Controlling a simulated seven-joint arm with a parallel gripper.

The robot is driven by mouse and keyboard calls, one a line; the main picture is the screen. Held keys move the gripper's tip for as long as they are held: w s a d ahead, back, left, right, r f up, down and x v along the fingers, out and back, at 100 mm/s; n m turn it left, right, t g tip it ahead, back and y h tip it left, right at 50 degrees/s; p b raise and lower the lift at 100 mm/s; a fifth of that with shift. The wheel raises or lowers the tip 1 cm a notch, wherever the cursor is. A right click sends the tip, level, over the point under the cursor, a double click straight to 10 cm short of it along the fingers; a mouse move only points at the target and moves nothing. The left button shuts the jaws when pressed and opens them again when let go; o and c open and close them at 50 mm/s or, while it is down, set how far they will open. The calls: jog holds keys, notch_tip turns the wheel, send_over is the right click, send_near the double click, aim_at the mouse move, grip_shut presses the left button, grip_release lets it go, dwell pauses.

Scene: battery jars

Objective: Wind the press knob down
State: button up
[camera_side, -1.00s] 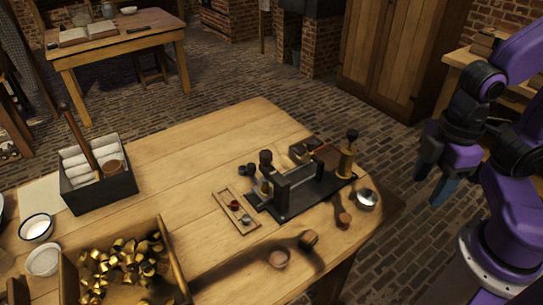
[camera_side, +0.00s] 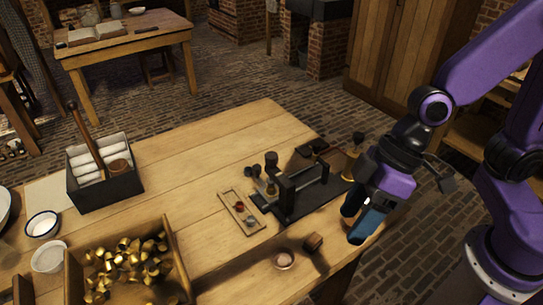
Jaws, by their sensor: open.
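A black press (camera_side: 300,192) with an upright frame stands on a dark base near the table's right end. A dark round knob (camera_side: 271,158) stands on its left part. A brass post with a black top (camera_side: 357,140) stands at its right end, its lower part partly hidden by my arm. I cannot tell for sure which of the two is the press knob. My gripper (camera_side: 358,217) is open, with blue fingers pointing down, in front of and to the right of the press. It holds nothing and appears apart from both knobs.
A narrow wooden tray (camera_side: 241,213) with small coloured pieces lies left of the press. A crate of brass pieces (camera_side: 170,245) and a black box (camera_side: 105,188) are farther left. The table's back middle is clear.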

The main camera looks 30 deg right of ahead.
jog(key=w+a+f+m+t, duration=0.3)
jog(key=w+a+m+t, duration=0.1)
jog(key=w+a, duration=0.4)
jog(key=w+a+f+m+t, duration=0.3)
jog(key=w+a+m+t, duration=0.15)
jog(key=w+a, duration=0.35)
jog(key=m+t+h, duration=0.6)
jog(key=m+h, duration=0.2)
jog(key=h, duration=0.7)
send_near(272, 161)
jog(key=x, duration=1.1)
jog(key=shift+w+d, duration=0.2)
jog(key=shift+w, duration=0.15)
jog(key=c, duration=0.9)
